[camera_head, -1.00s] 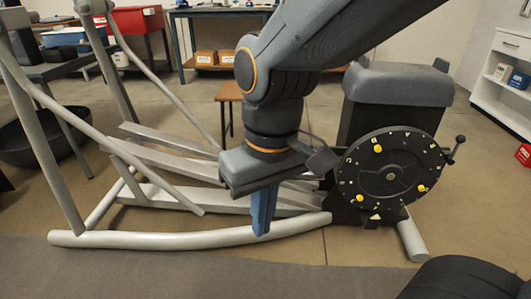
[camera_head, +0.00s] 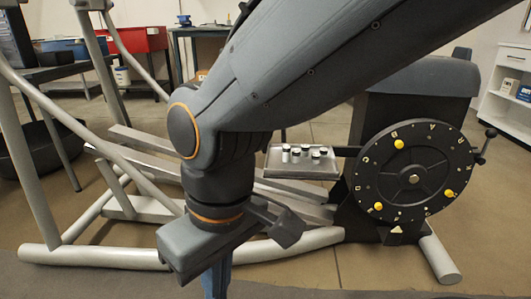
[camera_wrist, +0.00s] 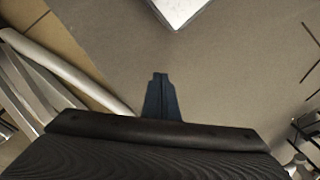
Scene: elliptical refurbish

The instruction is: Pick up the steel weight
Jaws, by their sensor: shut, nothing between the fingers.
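No object is clearly recognisable as the steel weight. A grey tray (camera_head: 300,170) holding several small cylinders (camera_head: 303,153) with light and dark parts shows behind my arm in the head view, left of the round dial. They are too small to tell whether one is the steel weight. My gripper (camera_head: 217,285) points down in front of the elliptical machine, to the left of and nearer than the tray. In the wrist view its blue fingers (camera_wrist: 160,92) are together with nothing between them, above the grey floor mat.
The elliptical machine's frame tube (camera_head: 95,257) lies along the floor behind my gripper. Its black dial (camera_head: 412,180) with yellow knobs stands at the right. A pale slab (camera_wrist: 181,8) enters the wrist view at the top. A white shelf (camera_head: 505,95) stands far right.

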